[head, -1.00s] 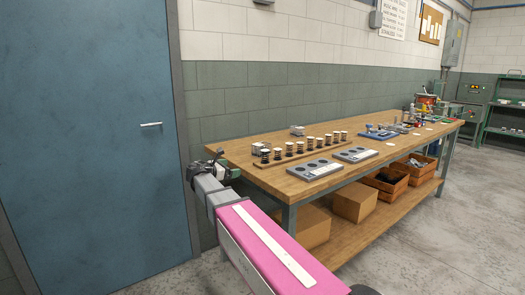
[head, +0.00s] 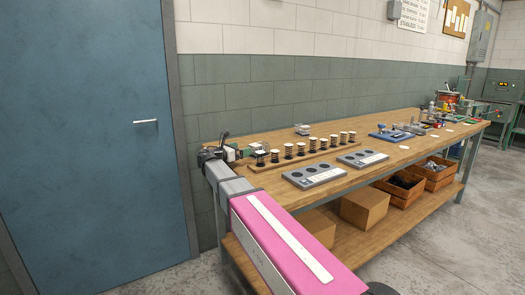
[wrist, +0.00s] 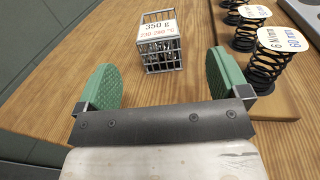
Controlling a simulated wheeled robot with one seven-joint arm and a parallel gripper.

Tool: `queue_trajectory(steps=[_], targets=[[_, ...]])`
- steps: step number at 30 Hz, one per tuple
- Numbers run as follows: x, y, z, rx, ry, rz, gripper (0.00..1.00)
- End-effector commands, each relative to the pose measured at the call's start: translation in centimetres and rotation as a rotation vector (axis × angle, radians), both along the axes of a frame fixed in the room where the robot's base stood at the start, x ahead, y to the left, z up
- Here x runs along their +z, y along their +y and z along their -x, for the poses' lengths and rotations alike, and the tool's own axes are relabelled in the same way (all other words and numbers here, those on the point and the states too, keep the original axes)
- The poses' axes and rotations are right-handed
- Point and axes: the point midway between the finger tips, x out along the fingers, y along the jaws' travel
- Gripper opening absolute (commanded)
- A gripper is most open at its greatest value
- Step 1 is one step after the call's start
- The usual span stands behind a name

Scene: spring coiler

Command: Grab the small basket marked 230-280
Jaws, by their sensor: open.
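The small wire basket (wrist: 160,50) stands upright on the bench just ahead of my gripper in the wrist view. Its white label reads "350 g" with red "230-280 °C" below, and metal pieces show inside. My gripper (wrist: 163,82) is open and empty. Its green pads are spread wide, with the basket lying beyond the gap between them, apart from both. In the head view my gripper (head: 232,153) is at the bench's left end, close to a small basket (head: 258,147) partly hidden there.
A wooden rack with several labelled black springs (wrist: 265,65) stands close to the right pad. A second small basket (head: 302,129) is farther back. Grey trays with round recesses (head: 314,175) lie at the front of the bench (head: 270,190). A blue door (head: 85,140) is at left.

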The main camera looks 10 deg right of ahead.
Motion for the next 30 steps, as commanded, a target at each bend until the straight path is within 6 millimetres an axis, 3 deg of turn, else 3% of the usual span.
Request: queue_trajectory(steps=[9, 30], targets=[[0.0, -3.6, -2.4, -0.002, 0.0, -0.001, 0.94], [-0.4, -8.5, -6.0, 0.0, 0.0, -0.001, 0.94]])
